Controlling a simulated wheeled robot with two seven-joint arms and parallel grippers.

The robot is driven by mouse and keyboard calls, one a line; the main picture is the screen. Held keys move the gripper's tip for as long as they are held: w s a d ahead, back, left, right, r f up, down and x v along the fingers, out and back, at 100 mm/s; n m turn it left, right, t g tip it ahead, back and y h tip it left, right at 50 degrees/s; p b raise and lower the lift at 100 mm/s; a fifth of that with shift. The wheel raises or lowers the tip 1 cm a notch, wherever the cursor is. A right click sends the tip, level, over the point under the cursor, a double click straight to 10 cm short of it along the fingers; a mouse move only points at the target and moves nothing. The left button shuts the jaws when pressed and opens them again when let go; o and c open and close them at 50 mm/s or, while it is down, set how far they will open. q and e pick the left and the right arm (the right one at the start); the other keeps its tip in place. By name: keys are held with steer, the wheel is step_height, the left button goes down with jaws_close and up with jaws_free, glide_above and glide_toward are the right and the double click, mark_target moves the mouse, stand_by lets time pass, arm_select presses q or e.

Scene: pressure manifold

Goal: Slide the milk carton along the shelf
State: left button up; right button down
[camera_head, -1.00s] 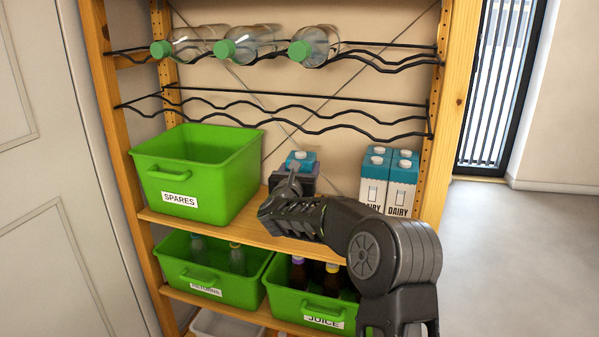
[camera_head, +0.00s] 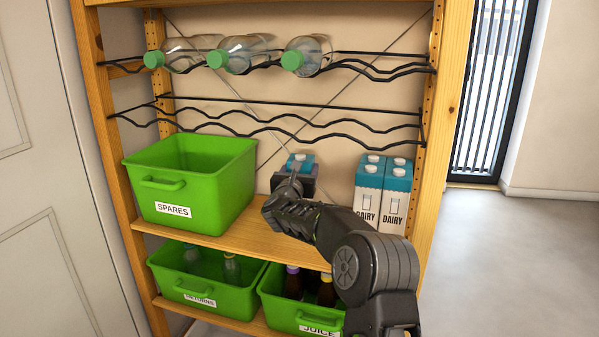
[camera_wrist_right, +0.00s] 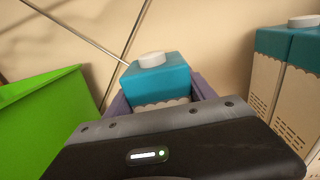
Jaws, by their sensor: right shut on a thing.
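A milk carton with a teal top and white cap (camera_head: 299,162) stands on the middle shelf, between the green SPARES bin and two DAIRY cartons. In the right wrist view the carton (camera_wrist_right: 157,80) sits upright between the purple-grey fingers. My right gripper (camera_head: 293,181) is shut on it, reaching in from the front. The gripper and arm hide the carton's lower part, so I cannot see its base on the shelf. My left gripper is not in view.
The green SPARES bin (camera_head: 190,180) stands left of the held carton, with bare shelf (camera_head: 245,236) between. Two DAIRY cartons (camera_head: 396,200) stand right. Bottles lie on the wire rack (camera_head: 370,68) above. RETURNS (camera_head: 196,291) and JUICE (camera_head: 303,315) bins are below.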

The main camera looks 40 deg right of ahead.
steer(key=shift+c, duration=1.2)
jaws_free()
steer(key=shift+a, duration=0.1)
steer(key=b+v, duration=0.1)
steer(key=v, duration=0.6)
steer(key=shift+s+a, duration=0.15)
steer(key=shift+s, duration=0.15)
